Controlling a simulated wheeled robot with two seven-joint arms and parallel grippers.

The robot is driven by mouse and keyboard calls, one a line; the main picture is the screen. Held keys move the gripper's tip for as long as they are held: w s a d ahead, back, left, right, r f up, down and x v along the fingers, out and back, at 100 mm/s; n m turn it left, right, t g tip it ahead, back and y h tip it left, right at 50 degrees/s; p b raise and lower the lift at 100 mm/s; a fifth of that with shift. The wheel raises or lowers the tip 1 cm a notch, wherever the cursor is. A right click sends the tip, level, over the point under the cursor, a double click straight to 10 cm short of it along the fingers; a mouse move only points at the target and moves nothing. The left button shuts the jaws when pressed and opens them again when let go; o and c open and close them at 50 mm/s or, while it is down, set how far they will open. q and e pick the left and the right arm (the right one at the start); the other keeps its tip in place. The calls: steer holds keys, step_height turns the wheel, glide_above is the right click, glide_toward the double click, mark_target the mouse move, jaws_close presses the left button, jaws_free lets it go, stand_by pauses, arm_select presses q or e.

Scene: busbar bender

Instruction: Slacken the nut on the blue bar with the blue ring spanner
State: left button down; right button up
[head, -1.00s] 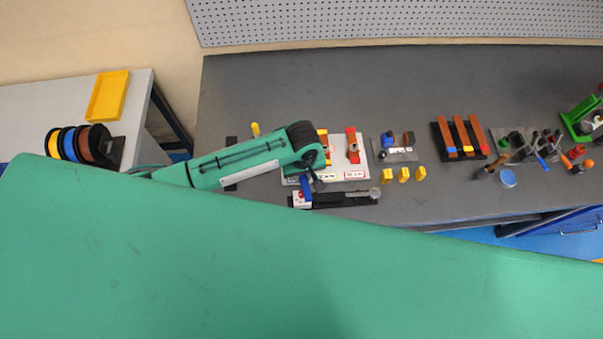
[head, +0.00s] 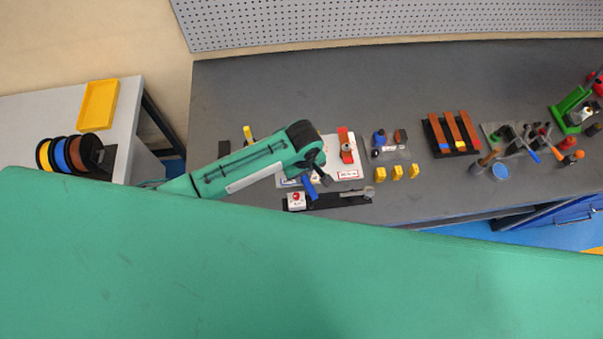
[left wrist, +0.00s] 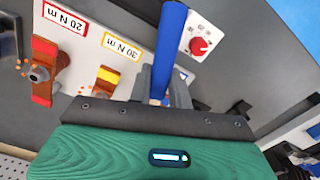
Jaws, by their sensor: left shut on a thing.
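My left gripper (left wrist: 166,90) is shut on the handle of the blue ring spanner (left wrist: 171,35), which points up in the left wrist view. In the head view the spanner (head: 310,187) shows as a short blue piece beside my left gripper (head: 316,172), over the front edge of the white board (head: 330,165). The spanner's ring end is not clearly seen. The blue bar and its nut cannot be made out; my arm and gripper cover part of the board. My right gripper is not in view.
A red bar (left wrist: 44,72) and a yellow bar (left wrist: 106,80) stand on the board. A box with a red knob (left wrist: 199,46) and a dark tray (head: 335,201) lie in front. Several yellow blocks (head: 397,172) stand to the right.

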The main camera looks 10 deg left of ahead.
arm_select(q)
steer(key=shift+r, duration=2.5)
